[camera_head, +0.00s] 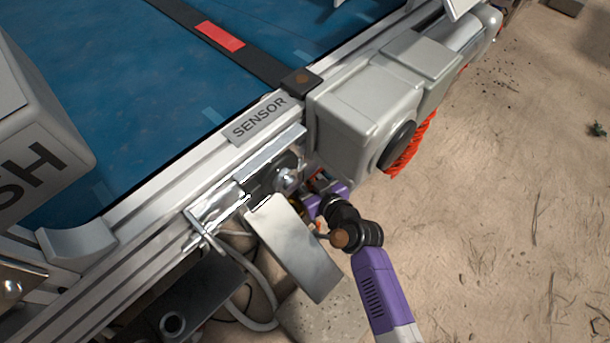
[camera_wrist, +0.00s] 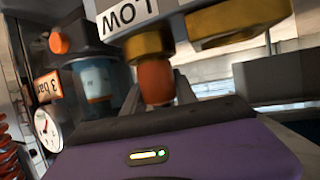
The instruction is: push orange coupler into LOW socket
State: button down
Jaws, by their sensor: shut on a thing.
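The orange coupler (camera_wrist: 156,82) stands upright between my gripper's (camera_wrist: 157,92) grey fingers in the wrist view. My gripper is shut on it. The brass LOW socket (camera_wrist: 149,46) is directly above, under a white LOW label (camera_wrist: 124,14). The coupler's top end meets the socket's lower rim in the picture; I cannot tell how far inside it sits. In the head view my purple gripper (camera_head: 328,190) is beneath the machine's side rail, partly hidden by a tilted metal plate, and the coupler cannot be made out clearly.
A second brass socket (camera_wrist: 238,20) is close at the right. At the left are a pressure gauge (camera_wrist: 47,129), a clear blue bowl (camera_wrist: 98,82) and an orange knob (camera_wrist: 58,43). The metal plate (camera_head: 292,248) hangs beside my arm. Sandy ground at the right is open.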

jog(key=c, duration=0.9)
grip_release()
